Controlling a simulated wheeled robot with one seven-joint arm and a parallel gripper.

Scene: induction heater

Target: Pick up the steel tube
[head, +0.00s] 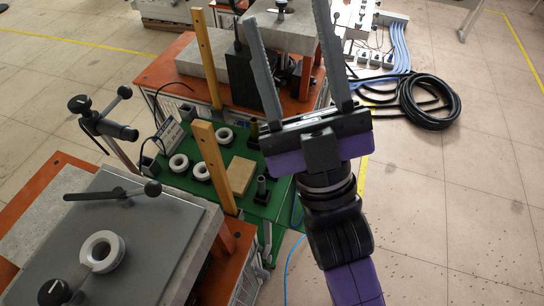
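A small upright grey tube (262,185), which looks like the steel tube, stands in a dark block near the right edge of the green table (185,182). My gripper (284,14) is open and empty, with its two long grey fingers spread apart and pointing to the top of the picture. It shows above and to the right of the green table and is apart from the tube. The tube is small in the picture, so its surface detail is hard to tell.
Grey-topped machines (130,225) stand left and behind.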

